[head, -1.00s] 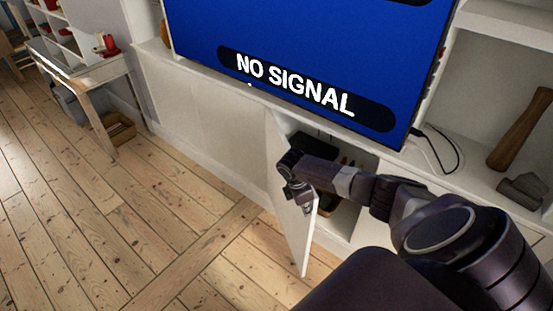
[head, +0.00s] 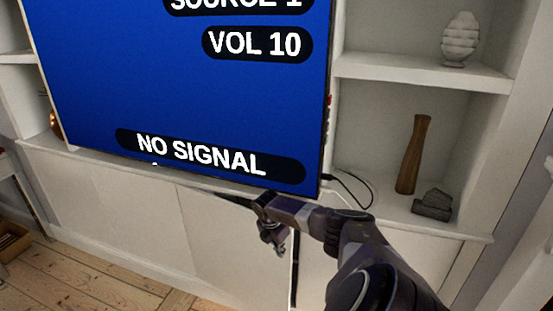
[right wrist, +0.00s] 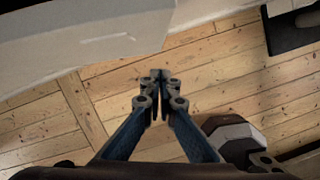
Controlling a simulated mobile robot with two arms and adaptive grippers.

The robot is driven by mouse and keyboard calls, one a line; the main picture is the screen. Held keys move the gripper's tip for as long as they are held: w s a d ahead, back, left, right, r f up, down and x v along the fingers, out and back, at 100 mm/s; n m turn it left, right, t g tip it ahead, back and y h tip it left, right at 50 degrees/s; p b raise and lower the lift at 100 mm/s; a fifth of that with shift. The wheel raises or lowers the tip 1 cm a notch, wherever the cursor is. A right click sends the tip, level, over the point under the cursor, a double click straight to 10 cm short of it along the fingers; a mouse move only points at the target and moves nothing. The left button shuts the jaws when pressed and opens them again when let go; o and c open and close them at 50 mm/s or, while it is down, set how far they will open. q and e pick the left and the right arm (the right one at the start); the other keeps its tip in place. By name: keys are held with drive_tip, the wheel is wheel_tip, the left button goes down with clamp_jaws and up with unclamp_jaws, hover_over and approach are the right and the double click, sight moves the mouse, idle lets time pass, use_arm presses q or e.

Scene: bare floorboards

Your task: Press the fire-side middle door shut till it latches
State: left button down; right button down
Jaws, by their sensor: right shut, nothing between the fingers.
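The middle cabinet door (head: 225,240) is a white panel under the TV. It stands nearly flush with the cabinet front, with a dark gap along its top edge and a dark strip at its right edge. My right gripper (head: 272,238) is in front of the door's right part, near its top; I cannot tell whether it touches. In the right wrist view my right gripper (right wrist: 157,75) is shut and empty, with a white panel beyond it at upper left. My left gripper is not in view.
The TV (head: 190,90) stands on the cabinet top, just above my right arm. Bare floorboards (head: 80,280) lie in front at left.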

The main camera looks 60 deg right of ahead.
drive_tip(key=shift+a, duration=0.1)
idle(0.3)
drive_tip(key=a+r+p, duration=0.2)
drive_tip(key=a+r, duration=0.4)
drive_tip(key=r, duration=0.3)
drive_tip(key=shift+s+r, duration=0.2)
drive_tip(key=shift+r, duration=0.15)
drive_tip(key=shift+a, duration=0.1)
